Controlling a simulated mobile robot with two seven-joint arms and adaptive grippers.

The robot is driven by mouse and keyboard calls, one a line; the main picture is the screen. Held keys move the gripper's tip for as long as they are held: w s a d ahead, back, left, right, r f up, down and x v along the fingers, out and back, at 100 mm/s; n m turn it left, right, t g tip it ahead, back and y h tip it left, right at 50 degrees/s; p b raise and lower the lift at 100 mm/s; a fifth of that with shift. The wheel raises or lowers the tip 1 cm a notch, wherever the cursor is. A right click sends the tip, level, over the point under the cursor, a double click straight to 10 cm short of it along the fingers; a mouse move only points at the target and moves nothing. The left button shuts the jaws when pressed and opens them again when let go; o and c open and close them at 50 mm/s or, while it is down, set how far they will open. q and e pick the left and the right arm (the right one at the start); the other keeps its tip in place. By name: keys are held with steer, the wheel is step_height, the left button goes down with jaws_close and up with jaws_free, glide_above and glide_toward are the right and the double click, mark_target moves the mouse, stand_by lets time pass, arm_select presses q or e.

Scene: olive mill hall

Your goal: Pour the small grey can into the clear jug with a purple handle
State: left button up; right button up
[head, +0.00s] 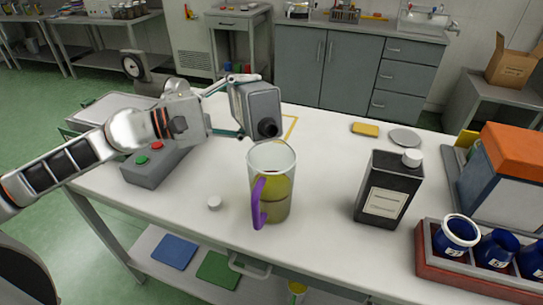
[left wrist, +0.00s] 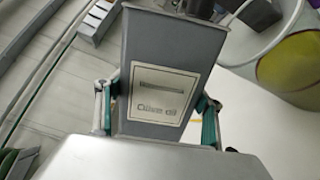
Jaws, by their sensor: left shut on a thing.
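The small grey can (head: 262,102) is held in the air by my left gripper (head: 240,106), tipped with its dark spout facing down toward the jug. In the left wrist view the can (left wrist: 165,50) shows a pale label, with a gripper finger on each side. The clear jug (head: 271,160) stands upright on the table below the spout, its purple handle (head: 258,203) toward the front. Yellow-green liquid is inside it. Its round rim also shows in the left wrist view (left wrist: 240,60). I cannot make out a stream between spout and jug. My right gripper is not in view.
A black can (head: 386,187) with a white cap stands right of the jug. Blue jars (head: 457,236) sit in a crate at the right. A grey button box (head: 153,168) is under my left arm.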

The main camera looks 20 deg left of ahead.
arm_select(q)
steer(key=shift+d+r, duration=0.1)
steer(key=shift+r, duration=0.05)
steer(key=shift+w, duration=0.1)
steer(key=shift+r, duration=0.15)
steer(key=shift+b, duration=0.3)
steer(key=shift+m, duration=0.3)
steer(key=shift+r, duration=0.15)
